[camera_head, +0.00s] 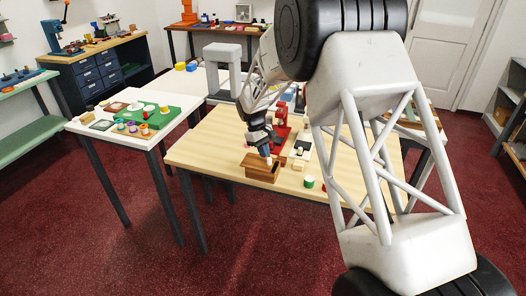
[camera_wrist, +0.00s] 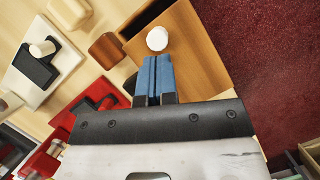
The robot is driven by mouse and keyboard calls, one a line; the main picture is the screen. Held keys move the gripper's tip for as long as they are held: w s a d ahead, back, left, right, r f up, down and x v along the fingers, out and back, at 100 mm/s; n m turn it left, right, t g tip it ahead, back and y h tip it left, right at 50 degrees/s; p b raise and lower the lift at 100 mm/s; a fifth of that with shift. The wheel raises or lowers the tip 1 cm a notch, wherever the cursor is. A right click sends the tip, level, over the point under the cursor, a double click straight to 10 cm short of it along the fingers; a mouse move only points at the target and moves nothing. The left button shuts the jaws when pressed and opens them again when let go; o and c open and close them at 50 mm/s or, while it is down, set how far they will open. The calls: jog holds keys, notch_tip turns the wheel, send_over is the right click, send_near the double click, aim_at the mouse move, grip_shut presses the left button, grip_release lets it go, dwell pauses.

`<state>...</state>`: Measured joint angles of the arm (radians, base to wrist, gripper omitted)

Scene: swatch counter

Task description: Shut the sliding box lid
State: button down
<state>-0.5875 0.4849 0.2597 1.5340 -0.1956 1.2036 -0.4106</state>
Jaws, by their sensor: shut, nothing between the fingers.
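The brown wooden sliding box (camera_head: 262,173) stands near the front edge of the light wood table in the head view. In the wrist view its orange-brown panel (camera_wrist: 197,50) fills the upper middle. A round white knob (camera_wrist: 157,38) shows at the box, just beyond my fingertips. I cannot tell how far the lid is open. My gripper (camera_head: 268,159) points down over the box. In the wrist view my gripper (camera_wrist: 152,58) has its blue fingers together, with nothing between them. The fingertips are close to the knob; contact cannot be told. My gripper hides part of the box.
A small brown block (camera_wrist: 107,48) lies left of the box in the wrist view. A white base with a black part (camera_wrist: 34,68) and a red device (camera_wrist: 88,118) are farther left. A green cylinder (camera_head: 309,182) stands right of the box. The table's left front (camera_head: 205,155) is clear.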

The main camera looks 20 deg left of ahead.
jog(key=shift+d, duration=1.35)
jog(key=shift+a, duration=0.1)
jog(key=shift+w+a, duration=0.4)
jog(key=shift+a, duration=0.3)
jog(key=shift+w+a, duration=0.25)
jog(key=shift+a, duration=0.25)
jog(key=shift+w+a, duration=0.25)
jog(key=shift+a, duration=0.25)
jog(key=v, duration=1)
jog(key=shift+d, duration=0.1)
